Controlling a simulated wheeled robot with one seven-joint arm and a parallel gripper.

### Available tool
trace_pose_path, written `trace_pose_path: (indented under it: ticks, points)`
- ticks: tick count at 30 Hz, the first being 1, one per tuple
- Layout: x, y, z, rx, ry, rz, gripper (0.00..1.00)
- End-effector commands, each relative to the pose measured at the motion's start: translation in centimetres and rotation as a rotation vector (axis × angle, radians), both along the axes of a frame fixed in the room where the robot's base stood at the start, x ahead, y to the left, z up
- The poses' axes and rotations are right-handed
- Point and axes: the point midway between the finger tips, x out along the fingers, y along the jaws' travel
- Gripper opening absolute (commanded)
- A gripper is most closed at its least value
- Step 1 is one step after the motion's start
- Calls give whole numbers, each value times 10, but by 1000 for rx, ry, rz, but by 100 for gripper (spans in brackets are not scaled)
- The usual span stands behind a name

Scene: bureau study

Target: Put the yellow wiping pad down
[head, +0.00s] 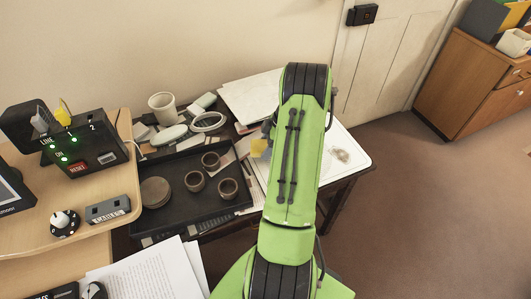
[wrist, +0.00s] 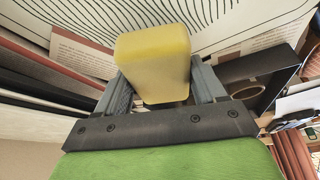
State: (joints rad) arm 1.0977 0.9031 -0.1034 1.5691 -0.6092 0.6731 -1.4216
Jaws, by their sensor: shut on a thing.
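The yellow wiping pad (wrist: 154,62) is a rounded block held between the two grey fingers of my gripper (wrist: 162,88) in the wrist view. My gripper is shut on it. In the head view a small part of the yellow pad (head: 259,148) shows at the left edge of my green arm, above the cluttered low table. My arm hides most of the gripper there. I cannot tell whether the pad touches the surface beneath it.
A white board (head: 358,163) with a brownish smudge lies right of my arm. A dark tray (head: 170,221) with several brown round pieces is to the left. A white cup (head: 162,106) and loose items stand behind it. The wooden desk (head: 115,216) carries a switch box (head: 88,158).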

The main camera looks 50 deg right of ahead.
Motion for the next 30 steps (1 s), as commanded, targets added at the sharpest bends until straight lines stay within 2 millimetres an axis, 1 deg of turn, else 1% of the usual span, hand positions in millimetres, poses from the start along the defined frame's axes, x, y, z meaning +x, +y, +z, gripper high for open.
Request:
trace_pose_path:
  ticks: [1,4,10,14,15,19,26,29,30]
  points:
    - [0,1,-11,3,1,0,45]
    - [0,1,-27,2,1,0,45]
    - [0,0,-26,0,0,0,45]
    - [0,0,-31,0,0,0,45]
    - [0,0,-30,0,0,0,74]
    - [0,1,-29,2,1,0,94]
    - [-1,1,-29,4,3,0,95]
    - [-2,0,-21,2,2,-1,95]
    - [-4,-3,-13,0,0,-2,95]
